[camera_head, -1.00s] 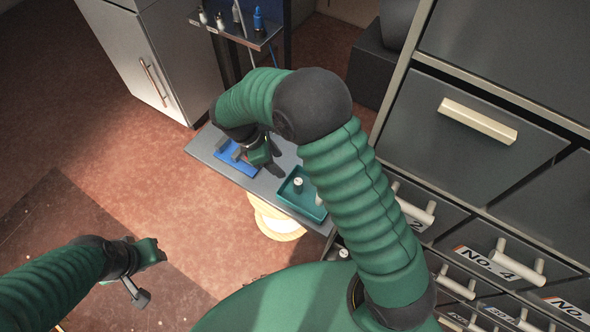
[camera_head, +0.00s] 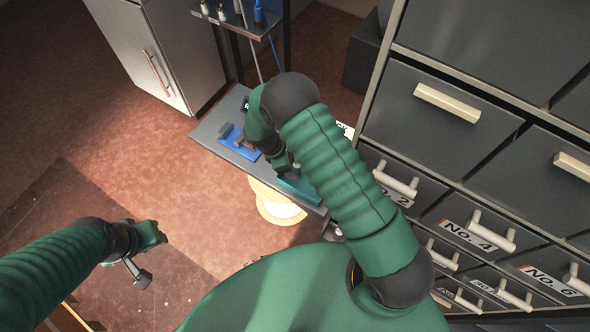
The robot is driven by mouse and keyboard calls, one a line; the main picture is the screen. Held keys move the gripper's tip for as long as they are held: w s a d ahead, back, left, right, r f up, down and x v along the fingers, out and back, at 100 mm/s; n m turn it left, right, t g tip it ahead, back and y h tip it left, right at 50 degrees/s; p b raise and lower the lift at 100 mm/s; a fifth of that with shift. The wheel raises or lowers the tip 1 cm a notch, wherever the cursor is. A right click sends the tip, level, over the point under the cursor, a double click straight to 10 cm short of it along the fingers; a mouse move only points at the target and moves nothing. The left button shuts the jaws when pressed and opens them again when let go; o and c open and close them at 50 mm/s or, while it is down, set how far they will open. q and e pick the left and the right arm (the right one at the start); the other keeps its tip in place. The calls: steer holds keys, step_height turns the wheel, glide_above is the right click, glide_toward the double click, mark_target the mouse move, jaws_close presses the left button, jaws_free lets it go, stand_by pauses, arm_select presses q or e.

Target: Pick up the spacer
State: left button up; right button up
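The teal tray (camera_head: 302,190) lies on the small grey side table (camera_head: 215,122), mostly covered by my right arm. My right gripper (camera_head: 288,170) points down at the left part of the tray. Its fingertips are small and partly hidden, so I cannot tell whether it is open or holds anything. I cannot make out the spacer now; a small pale piece seen in the tray earlier is hidden.
A blue mat (camera_head: 229,137) with grey pieces lies on the table left of my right gripper. A grey drawer cabinet (camera_head: 432,140) stands close on the right. A shelf (camera_head: 237,22) with bottles and a white cabinet (camera_head: 160,50) stand behind. The floor at left is mostly clear.

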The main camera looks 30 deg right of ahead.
steer(key=shift+s+d+f, duration=0.1)
steer(key=shift+s+f, duration=0.6)
steer(key=shift+f, duration=0.2)
steer(key=c, duration=0.7)
steer(key=shift+w+f, duration=0.1)
steer(key=shift+w, duration=0.05)
jaws_close()
steer(key=shift+w+d+f, duration=0.1)
steer(key=shift+w, duration=0.15)
steer(key=shift+w+d, duration=0.15)
steer(key=shift+w, duration=0.05)
